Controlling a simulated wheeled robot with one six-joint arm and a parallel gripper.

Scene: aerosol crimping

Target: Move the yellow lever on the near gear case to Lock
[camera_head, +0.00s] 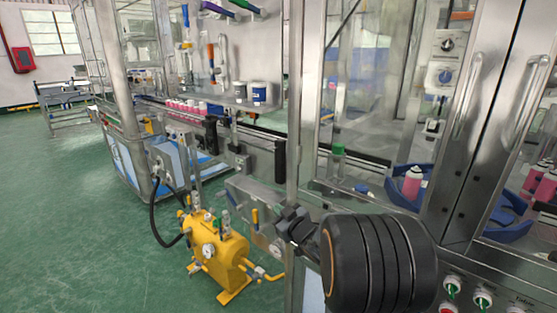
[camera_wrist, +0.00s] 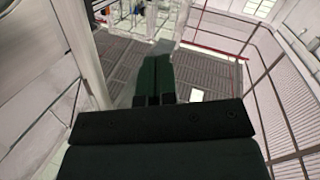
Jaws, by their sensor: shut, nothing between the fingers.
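The near gear case (camera_head: 240,200) is a grey metal box beside the machine frame, left of my gripper in the head view. A small yellow lever (camera_head: 255,218) stands roughly upright on its face. My gripper (camera_head: 284,220) is dark and sits just right of the lever, partly in front of the case. I cannot tell whether it touches the case. In the wrist view the two dark fingers (camera_wrist: 157,68) are together with nothing between them. Neither the lever nor the case can be made out there. The lever's markings are too small to read.
A yellow tank (camera_head: 228,262) with gauges and a black hose stands on the green floor below the case. A vertical steel post (camera_head: 293,110) rises close to my gripper. Steel cabinet doors (camera_head: 470,120) are at right. Open floor (camera_head: 80,220) lies at left.

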